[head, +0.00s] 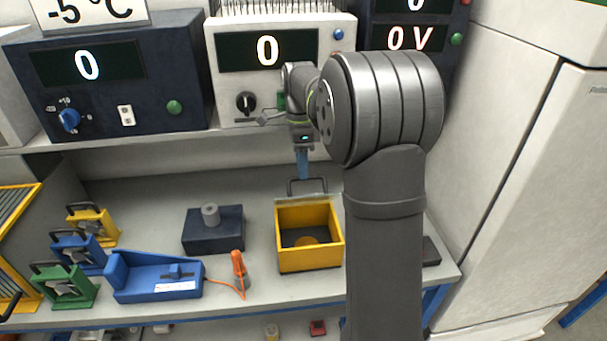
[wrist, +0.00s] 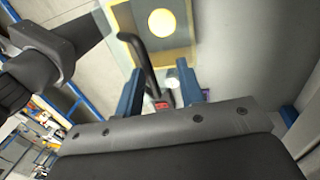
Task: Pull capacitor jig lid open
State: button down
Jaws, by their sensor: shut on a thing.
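The yellow capacitor jig (head: 310,261) is an open-topped box on the bench, with a dark inside and a yellow-orange disc in it. A pale strip, seemingly the lid (head: 308,198) seen nearly edge-on, stands along its far edge. The lid's black handle (head: 306,187) rises beyond that edge. My gripper (head: 303,176), with blue fingers, points down from above and is shut on the handle. In the wrist view the handle (wrist: 142,58) runs between the fingers, close to the left one. The exact lid angle is hard to tell.
A dark block with a grey cylinder (head: 212,228) stands left of the jig. A shelf with instruments (head: 108,75) overhangs the back. A white cabinet (head: 530,190) stands at right.

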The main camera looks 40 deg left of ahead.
jog(key=shift+w+a+f, duration=0.2)
jog(key=shift+w+f, duration=0.05)
jog(key=shift+f, duration=0.2)
jog(key=shift+w+a+f, duration=0.15)
jog(key=shift+w+f, duration=0.05)
jog(key=shift+f, duration=0.2)
jog(key=c, duration=0.7)
grip_release()
jog(key=shift+w+a, duration=0.15)
jog(key=shift+a, duration=0.05)
jog(key=shift+c, duration=0.2)
